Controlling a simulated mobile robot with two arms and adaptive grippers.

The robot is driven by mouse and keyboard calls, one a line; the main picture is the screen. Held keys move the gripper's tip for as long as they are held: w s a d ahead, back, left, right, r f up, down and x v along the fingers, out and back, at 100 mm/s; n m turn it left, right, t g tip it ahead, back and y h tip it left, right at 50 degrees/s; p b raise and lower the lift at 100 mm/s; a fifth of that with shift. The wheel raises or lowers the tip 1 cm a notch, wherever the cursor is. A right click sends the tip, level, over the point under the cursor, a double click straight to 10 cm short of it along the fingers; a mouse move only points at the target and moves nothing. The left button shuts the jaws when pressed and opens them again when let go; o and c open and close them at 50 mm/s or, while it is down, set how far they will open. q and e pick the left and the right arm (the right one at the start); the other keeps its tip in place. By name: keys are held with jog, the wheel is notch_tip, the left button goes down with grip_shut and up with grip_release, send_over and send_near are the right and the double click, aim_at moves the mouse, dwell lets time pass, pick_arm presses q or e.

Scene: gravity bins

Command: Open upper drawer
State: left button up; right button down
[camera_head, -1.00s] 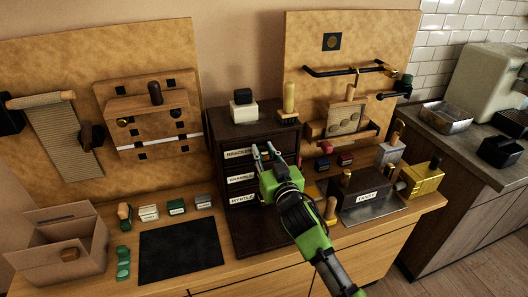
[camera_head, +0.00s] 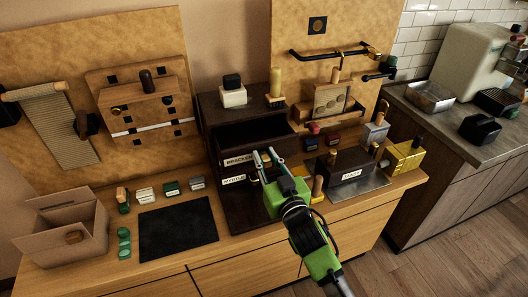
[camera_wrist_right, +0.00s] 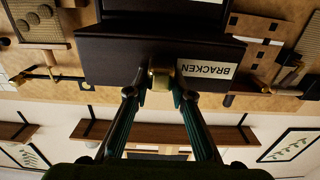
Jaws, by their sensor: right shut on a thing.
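The dark drawer cabinet (camera_head: 212,152) stands at the back middle of the wooden counter. Its upper drawer (camera_head: 225,167), labelled BRACKEN, is pulled out, and a dark opening shows above its front. The lower drawer with the MYRTLE label (camera_head: 234,180) looks closed; the middle drawer is hidden behind the upper one. My right gripper (camera_head: 267,159) is at the upper drawer's front, right of the label. In the right wrist view its fingers are shut on the drawer's brass knob (camera_wrist_right: 161,77), beside the BRACKEN label (camera_wrist_right: 207,69). My left gripper is out of view.
A dark box labelled TANSY (camera_head: 350,163) sits on a metal plate to the right. A black mat (camera_head: 178,228) and an open cardboard box (camera_head: 60,240) lie left.

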jog(key=shift+w, duration=0.1)
jog(key=c, duration=1.8)
grip_release()
jog(key=shift+w+a+f, duration=0.1)
jog(key=shift+w, duration=0.1)
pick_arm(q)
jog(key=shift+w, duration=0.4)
pick_arm(e)
jog(key=shift+o, duration=0.2)
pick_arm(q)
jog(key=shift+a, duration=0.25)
pick_arm(e)
jog(key=shift+s, duration=0.1)
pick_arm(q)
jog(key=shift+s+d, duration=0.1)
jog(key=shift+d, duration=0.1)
pick_arm(e)
jog(key=v, duration=1.1)
jog(key=shift+s, duration=0.35)
